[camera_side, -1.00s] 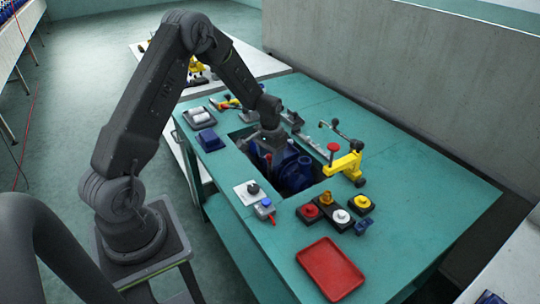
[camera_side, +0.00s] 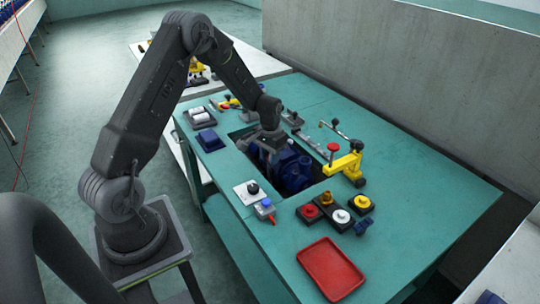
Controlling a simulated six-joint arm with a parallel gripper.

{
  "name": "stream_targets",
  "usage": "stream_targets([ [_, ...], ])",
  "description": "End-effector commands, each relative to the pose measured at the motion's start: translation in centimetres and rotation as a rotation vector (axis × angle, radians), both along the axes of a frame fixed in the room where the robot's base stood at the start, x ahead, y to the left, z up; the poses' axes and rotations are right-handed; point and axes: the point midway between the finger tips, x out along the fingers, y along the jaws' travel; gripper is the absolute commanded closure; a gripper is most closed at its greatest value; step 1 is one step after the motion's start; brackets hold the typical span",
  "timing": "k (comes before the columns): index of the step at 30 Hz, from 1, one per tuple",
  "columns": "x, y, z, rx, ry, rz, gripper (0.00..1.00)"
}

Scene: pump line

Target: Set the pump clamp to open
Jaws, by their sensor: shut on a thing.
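The blue pump (camera_side: 297,172) sits in the rectangular opening of the green bench. My gripper (camera_side: 272,146) is low over the left part of this opening, against the pump's left side. It is shut on a part there, but the fingers and the held part are too small and covered to make out. I cannot pick out the pump clamp or its setting for certain. A yellow clamp-like fixture (camera_side: 345,165) with a red knob stands right of the opening, apart from my gripper.
A white plate with a black knob (camera_side: 252,188) and a small blue-topped box (camera_side: 265,207) are at the near edge of the opening. Several round buttons (camera_side: 340,215) and a red tray (camera_side: 330,269) are nearer. The right part of the green bench (camera_side: 430,190) is clear.

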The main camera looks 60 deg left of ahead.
Motion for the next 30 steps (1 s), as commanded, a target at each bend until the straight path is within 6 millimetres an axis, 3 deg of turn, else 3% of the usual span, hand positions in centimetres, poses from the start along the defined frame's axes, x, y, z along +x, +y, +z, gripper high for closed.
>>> stream_targets([
  [4,-0.4,0.1,0.1,0.0,0.0,0.001,1.0],
  [12,-3.3,0.1,0.0,-0.001,0.0,0.001,1.0],
  [21,-3.7,0.0,0.0,-0.004,0.007,-0.001,1.0],
  [22,-3.7,0.1,0.0,-0.004,0.008,0.0,0.69],
  [30,-3.5,0.0,0.0,-0.003,0.003,0.0,0.46],
])
